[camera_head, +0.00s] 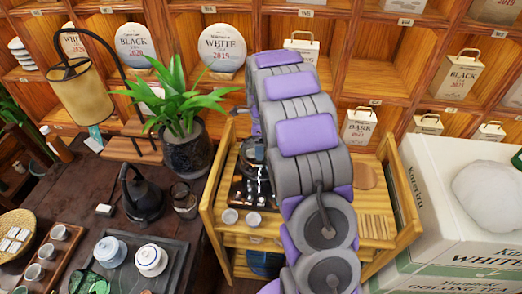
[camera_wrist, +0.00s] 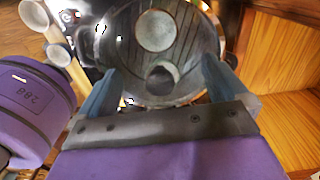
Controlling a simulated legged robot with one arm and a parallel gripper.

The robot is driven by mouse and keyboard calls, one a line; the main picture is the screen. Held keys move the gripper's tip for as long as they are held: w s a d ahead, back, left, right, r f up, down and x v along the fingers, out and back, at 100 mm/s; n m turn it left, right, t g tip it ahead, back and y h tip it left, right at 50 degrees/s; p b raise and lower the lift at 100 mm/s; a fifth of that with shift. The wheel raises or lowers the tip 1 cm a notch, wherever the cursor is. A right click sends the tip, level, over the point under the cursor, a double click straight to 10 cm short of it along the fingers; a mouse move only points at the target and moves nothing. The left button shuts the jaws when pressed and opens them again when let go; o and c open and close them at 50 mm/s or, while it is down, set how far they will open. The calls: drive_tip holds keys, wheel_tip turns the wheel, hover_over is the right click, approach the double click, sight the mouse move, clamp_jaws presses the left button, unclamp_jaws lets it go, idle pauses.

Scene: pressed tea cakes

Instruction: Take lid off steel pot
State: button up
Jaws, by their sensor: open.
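The steel pot (camera_head: 252,153) stands on the wooden cart, left of my arm, which hides part of it in the head view. In the wrist view the shiny round steel lid (camera_wrist: 192,50) fills the top middle, with a pale round knob (camera_wrist: 155,30) and a darker round patch nearer my gripper that looks like a reflection. My gripper (camera_wrist: 159,68) is open, its two fingers spread to either side of the lid's near part. Nothing is held. I cannot tell whether the fingers touch the lid. The gripper is hidden behind my arm in the head view.
Two small cups (camera_head: 241,217) stand at the cart's front left. A wooden shelf (camera_wrist: 285,60) rises close at the right of the wrist view. The plant (camera_head: 187,120) and black kettle (camera_head: 141,195) are on the dark table at left. White boxes (camera_head: 465,200) stand right.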

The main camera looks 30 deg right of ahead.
drive_tip(key=shift+d, duration=0.1)
drive_tip(key=shift+c, duration=0.4)
drive_tip(key=shift+s, duration=0.1)
drive_tip(key=c, duration=0.9)
drive_tip(key=shift+s+a, duration=0.15)
drive_tip(key=shift+a, duration=0.05)
drive_tip(key=c, duration=0.7)
drive_tip(key=shift+c, duration=0.2)
